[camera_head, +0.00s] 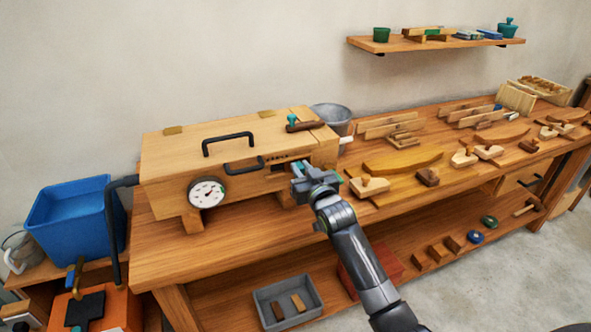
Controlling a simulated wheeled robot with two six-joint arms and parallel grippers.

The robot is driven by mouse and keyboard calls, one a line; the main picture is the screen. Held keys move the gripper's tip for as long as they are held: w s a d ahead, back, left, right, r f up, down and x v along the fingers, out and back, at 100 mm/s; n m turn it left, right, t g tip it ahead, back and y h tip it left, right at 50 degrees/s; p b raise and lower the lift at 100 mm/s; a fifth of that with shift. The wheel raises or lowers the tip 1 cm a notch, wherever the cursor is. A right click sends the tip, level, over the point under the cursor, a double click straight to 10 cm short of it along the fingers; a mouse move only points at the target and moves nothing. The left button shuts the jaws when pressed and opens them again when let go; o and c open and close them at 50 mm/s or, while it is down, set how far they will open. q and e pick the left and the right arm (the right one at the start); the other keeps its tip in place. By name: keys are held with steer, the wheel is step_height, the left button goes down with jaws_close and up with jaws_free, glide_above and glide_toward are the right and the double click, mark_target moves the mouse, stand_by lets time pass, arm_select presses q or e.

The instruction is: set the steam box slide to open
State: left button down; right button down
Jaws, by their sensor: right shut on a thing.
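The steam box (165,165) is a long wooden chest on feet at the back left of the workbench. It has a black handle on its lid, another on its front, and a round white dial (207,192) at the lower front. Near the right end of the front is a small dark slot (279,167) with markings above it, which looks like the slide's place. My right gripper (298,170) is at the right end of this slot, shut on a small part there, likely the slide's knob. The fingers hide most of that part. My left gripper is not in view.
A grey bucket (333,117) stands behind the box's right end. Wooden planes and clamps (465,157) and a curved board (403,161) lie to the right on the bench. A blue bin (72,222) and black hose are at the left.

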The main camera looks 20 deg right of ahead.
steer(key=shift+d+r, duration=0.1)
steer(key=c, duration=1.7)
jaws_free()
steer(key=o, duration=0.4)
steer(key=shift+d, duration=0.25)
steer(key=shift+a, duration=0.1)
steer(key=shift+s, duration=0.5)
steer(key=s+b, duration=0.1)
steer(key=s, duration=1)
steer(key=s+b, duration=0.1)
steer(key=s, duration=0.4)
steer(key=shift+s+d+b, duration=0.2)
steer(key=shift+d+b, duration=0.1)
